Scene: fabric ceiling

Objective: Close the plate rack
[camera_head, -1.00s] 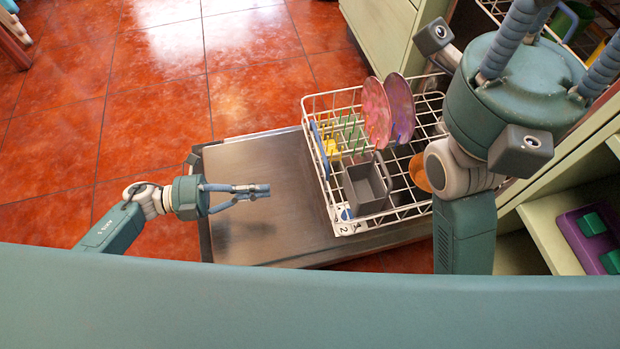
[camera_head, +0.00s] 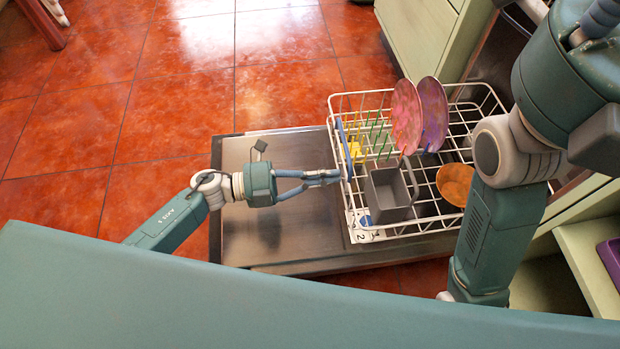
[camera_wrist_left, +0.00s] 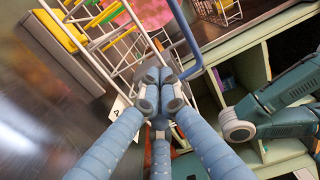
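The plate rack (camera_head: 440,228) is a white wire rack standing out on the lowered metal dishwasher door. A blue handle (camera_head: 344,147) is on its left side; part of the handle also shows in the left wrist view (camera_wrist_left: 187,40). My left gripper (camera_head: 335,176) has its fingertips together at the handle's lower end. In the left wrist view my left gripper (camera_wrist_left: 160,88) looks shut, with the handle just beyond its tips. Whether they touch is unclear. My right gripper (camera_head: 600,22) is raised near the camera at the upper right, its fingertips cut off.
The rack holds a pink plate (camera_head: 407,117), a purple plate (camera_head: 433,112), a grey basket (camera_head: 387,194) and an orange round item (camera_head: 455,184). The metal door (camera_head: 285,225) is bare left of the rack. Pale green cabinets (camera_head: 430,38) stand at the right. Red tiled floor (camera_head: 180,110) is open.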

